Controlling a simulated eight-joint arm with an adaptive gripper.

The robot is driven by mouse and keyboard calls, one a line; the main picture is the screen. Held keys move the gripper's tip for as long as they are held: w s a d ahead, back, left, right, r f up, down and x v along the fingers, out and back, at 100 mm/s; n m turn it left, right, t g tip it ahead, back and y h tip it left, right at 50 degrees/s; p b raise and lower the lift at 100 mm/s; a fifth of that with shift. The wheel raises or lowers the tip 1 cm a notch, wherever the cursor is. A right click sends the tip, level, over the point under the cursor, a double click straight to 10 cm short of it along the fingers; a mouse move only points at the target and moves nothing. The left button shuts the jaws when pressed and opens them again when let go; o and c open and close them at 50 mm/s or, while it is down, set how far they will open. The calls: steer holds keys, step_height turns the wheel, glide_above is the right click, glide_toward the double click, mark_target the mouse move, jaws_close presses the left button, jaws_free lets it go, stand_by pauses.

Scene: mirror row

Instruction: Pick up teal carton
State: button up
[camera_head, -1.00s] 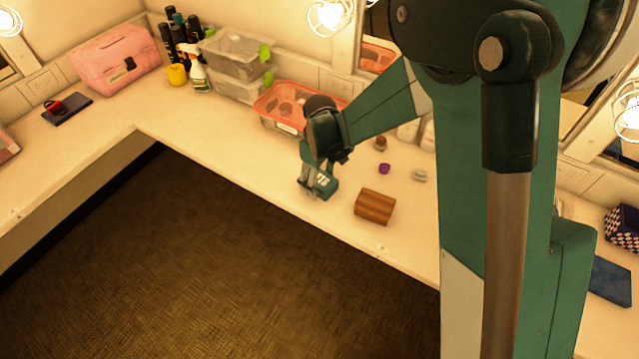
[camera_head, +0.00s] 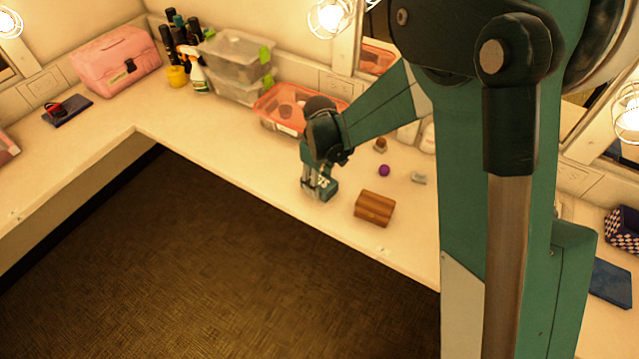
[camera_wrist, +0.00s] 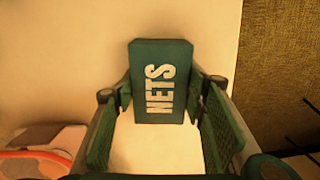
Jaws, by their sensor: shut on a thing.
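The teal carton (camera_head: 328,192) stands on the white counter (camera_head: 225,155) near its front edge. In the wrist view the carton (camera_wrist: 148,85) shows a face with white letters reading "NETS". My gripper (camera_head: 318,182) has come down over it, with one finger on each side. In the wrist view my gripper's fingers (camera_wrist: 162,92) flank the carton and it is shut on it. The carton's underside is hidden, so I cannot tell if it is clear of the counter.
A brown wooden block (camera_head: 374,207) lies close to the right of the carton. A purple ball (camera_head: 384,170) and a small grey object (camera_head: 418,177) lie further right. A salmon-rimmed bin (camera_head: 275,112) stands behind my gripper.

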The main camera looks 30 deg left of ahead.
steer(key=shift+r, duration=0.1)
steer(key=shift+r+p, duration=0.85)
steer(key=shift+r, duration=4.05)
